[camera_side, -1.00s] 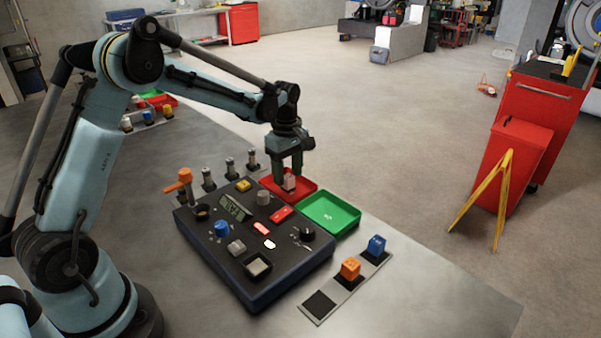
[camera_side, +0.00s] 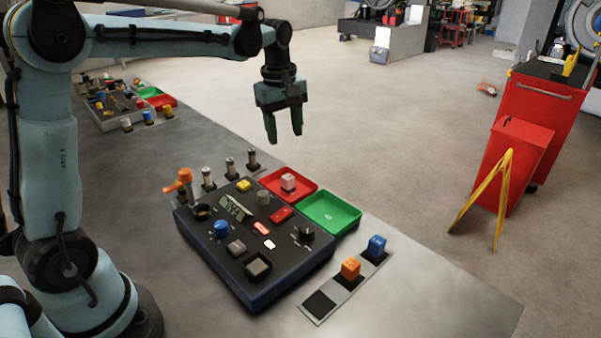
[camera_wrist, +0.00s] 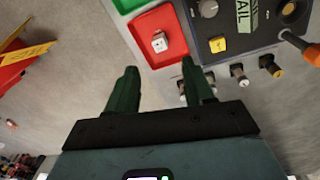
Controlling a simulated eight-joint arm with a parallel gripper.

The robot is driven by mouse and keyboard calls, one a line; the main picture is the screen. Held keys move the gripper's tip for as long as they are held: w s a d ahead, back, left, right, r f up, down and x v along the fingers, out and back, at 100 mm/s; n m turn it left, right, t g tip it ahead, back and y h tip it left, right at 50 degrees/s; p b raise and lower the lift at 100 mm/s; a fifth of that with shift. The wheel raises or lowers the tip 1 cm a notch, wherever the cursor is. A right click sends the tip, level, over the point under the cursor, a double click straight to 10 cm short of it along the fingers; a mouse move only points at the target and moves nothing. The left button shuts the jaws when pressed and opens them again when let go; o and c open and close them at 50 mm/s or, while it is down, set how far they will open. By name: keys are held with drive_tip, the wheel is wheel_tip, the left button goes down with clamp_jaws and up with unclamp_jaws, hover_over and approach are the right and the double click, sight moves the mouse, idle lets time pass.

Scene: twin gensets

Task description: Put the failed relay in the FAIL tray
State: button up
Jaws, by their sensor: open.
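A pale grey-pink relay block (camera_side: 288,181) sits upright in the red tray (camera_side: 307,192) behind the test panel. In the wrist view the same relay (camera_wrist: 159,42) stands on the floor of the red tray (camera_wrist: 148,22), clear of its walls. My gripper (camera_side: 284,140) is open and empty, raised above and behind the red tray, with its fingers apart and pointing down. In the wrist view the gripper fingers (camera_wrist: 160,75) show nothing between them. The test panel (camera_side: 285,262) has a small display (camera_side: 235,208); in the wrist view the display reads "FAIL" (camera_wrist: 243,14).
A green tray (camera_side: 345,223) adjoins the red one. A strip (camera_side: 342,299) in front holds an orange relay (camera_side: 350,268), a blue relay (camera_side: 376,246) and an empty dark slot (camera_side: 318,305). Several posts and an orange-handled lever (camera_side: 180,181) stand along the panel's left edge.

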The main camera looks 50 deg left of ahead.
drive_tip(key=s+d+f+m+t, duration=0.1)
drive_tip(key=s+d+m+t, duration=0.2)
drive_tip(key=s+m, duration=0.4)
drive_tip(key=s+d+f+m+t, duration=0.1)
drive_tip(key=s+d+m+t, duration=0.2)
drive_tip(key=s+m, duration=0.5)
drive_tip(key=shift+s+d+f, duration=0.15)
drive_tip(key=shift+d+f, duration=0.2)
drive_tip(key=shift+d, duration=0.55)
